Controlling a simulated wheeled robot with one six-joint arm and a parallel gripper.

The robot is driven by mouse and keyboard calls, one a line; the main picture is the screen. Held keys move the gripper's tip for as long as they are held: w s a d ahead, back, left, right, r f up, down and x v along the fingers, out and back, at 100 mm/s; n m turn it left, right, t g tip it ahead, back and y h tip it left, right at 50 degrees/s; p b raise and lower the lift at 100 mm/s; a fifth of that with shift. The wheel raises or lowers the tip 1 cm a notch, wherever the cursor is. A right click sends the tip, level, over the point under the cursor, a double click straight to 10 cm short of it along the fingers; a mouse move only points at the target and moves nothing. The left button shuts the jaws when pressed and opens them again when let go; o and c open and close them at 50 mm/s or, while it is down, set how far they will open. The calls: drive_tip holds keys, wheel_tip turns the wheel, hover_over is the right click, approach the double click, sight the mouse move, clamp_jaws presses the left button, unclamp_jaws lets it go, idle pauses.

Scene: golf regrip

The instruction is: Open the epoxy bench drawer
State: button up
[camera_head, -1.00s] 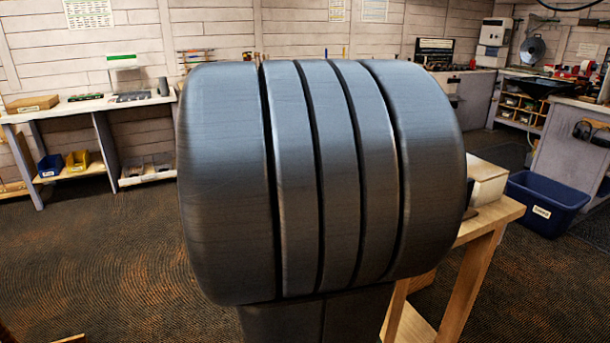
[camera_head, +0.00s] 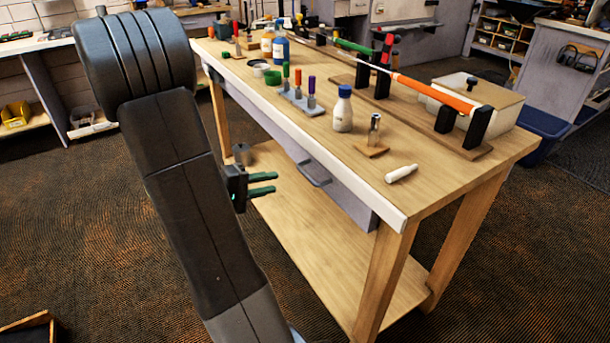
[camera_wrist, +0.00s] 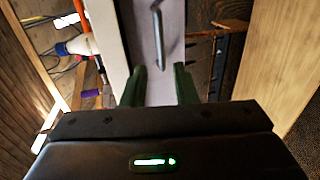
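The wooden bench (camera_head: 440,195) has a grey drawer front (camera_head: 345,195) under its white front edge, and it looks shut. A grey bar handle (camera_head: 313,172) sits on the drawer front. My gripper (camera_head: 276,182) has green fingers and points at the drawer from the left, a little apart from the handle. In the wrist view the fingers (camera_wrist: 158,80) are spread and empty. The handle (camera_wrist: 158,35) shows there ahead of the fingertips, lined up roughly with the gap, against the pale drawer front (camera_wrist: 172,15).
The benchtop holds a white bottle (camera_head: 343,110), a white tube (camera_head: 401,174), a golf club (camera_head: 430,90) on black supports, and a pale box (camera_head: 475,95). A lower wooden shelf (camera_head: 330,260) lies below the drawer.

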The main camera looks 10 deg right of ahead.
sight(307, 174)
drive_tip(key=x, duration=1.2)
drive_tip(key=shift+s, duration=0.1)
clamp_jaws()
